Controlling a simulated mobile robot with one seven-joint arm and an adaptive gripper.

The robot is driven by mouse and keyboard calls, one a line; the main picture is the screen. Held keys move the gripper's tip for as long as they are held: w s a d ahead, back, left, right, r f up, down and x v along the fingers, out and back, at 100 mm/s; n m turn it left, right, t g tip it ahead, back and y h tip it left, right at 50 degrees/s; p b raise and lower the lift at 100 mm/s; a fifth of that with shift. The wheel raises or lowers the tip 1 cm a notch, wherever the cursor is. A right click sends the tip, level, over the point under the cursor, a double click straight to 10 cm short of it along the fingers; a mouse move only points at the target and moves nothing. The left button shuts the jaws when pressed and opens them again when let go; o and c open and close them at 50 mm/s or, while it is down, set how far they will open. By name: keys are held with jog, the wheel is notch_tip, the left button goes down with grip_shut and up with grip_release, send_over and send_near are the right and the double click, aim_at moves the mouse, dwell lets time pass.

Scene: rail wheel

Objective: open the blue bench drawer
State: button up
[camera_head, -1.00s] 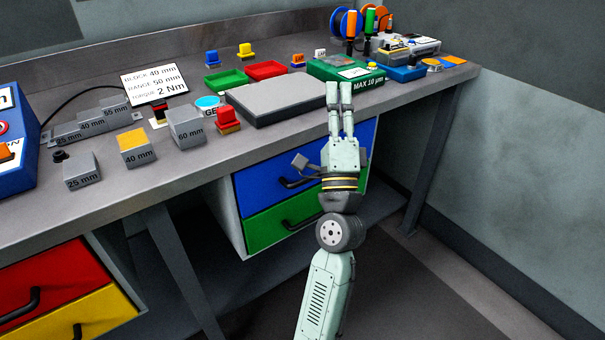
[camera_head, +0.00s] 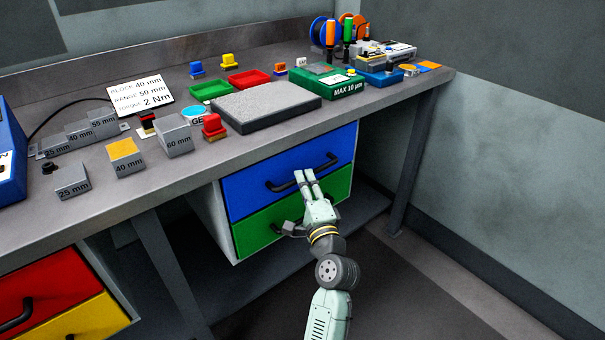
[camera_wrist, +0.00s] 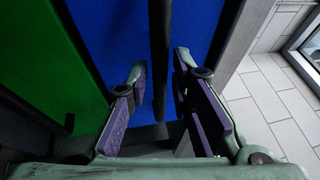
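The blue bench drawer (camera_head: 250,184) is shut under the bench top, above the green drawer (camera_head: 262,229). Its dark bar handle (camera_head: 303,174) runs across its front. My gripper (camera_head: 305,175) is in front of the blue drawer, with its fingertips near the middle of the handle in the head view. In the wrist view my gripper (camera_wrist: 160,80) has its two fingers apart. The dark handle (camera_wrist: 160,50) shows as a bar between and beyond the fingers, with the blue front (camera_wrist: 105,35) behind it. Whether the fingertips reach past the handle, I cannot tell.
The bench top (camera_head: 232,150) overhangs the drawers and holds blocks, trays and a grey plate (camera_head: 266,105). A red drawer (camera_head: 35,285) and a yellow drawer (camera_head: 85,320) are at lower left. The floor at right is clear.

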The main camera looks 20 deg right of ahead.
jog(key=shift+w+d+r, duration=0.1)
jog(key=shift+w+r, duration=0.1)
jog(key=shift+w, duration=0.8)
grip_shut()
